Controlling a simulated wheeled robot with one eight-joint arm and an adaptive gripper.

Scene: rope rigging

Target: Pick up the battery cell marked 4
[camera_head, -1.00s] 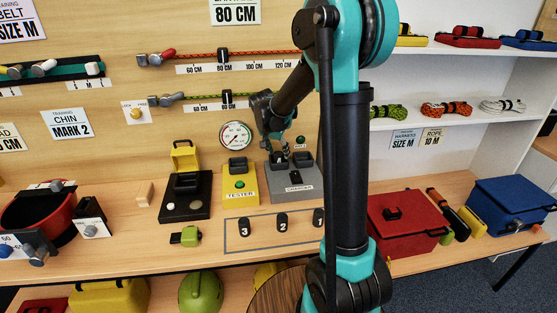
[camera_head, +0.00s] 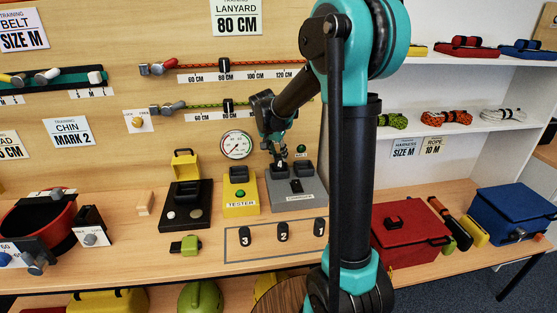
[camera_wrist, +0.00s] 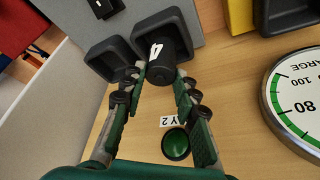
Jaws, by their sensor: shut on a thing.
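The battery cell marked 4 is a black cylinder with a white 4; it shows between my fingers in the wrist view (camera_wrist: 161,64). My gripper (camera_wrist: 160,78) is shut on it. In the head view my gripper (camera_head: 280,158) is at the back of the table, over the grey charger (camera_head: 297,200). The charger has two black square sockets; in the wrist view one socket (camera_wrist: 107,58) is empty and the cell is at the mouth of the other (camera_wrist: 178,18). I cannot tell whether the cell is fully clear of that socket.
A yellow tester (camera_head: 240,204) stands left of the charger. Cells 3 (camera_head: 244,236), 2 (camera_head: 283,232) and 1 (camera_head: 320,227) stand in a marked outline in front. A round gauge (camera_head: 236,145) and a green button (camera_wrist: 176,143) are close by on the wall. A red case (camera_head: 410,236) is at right.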

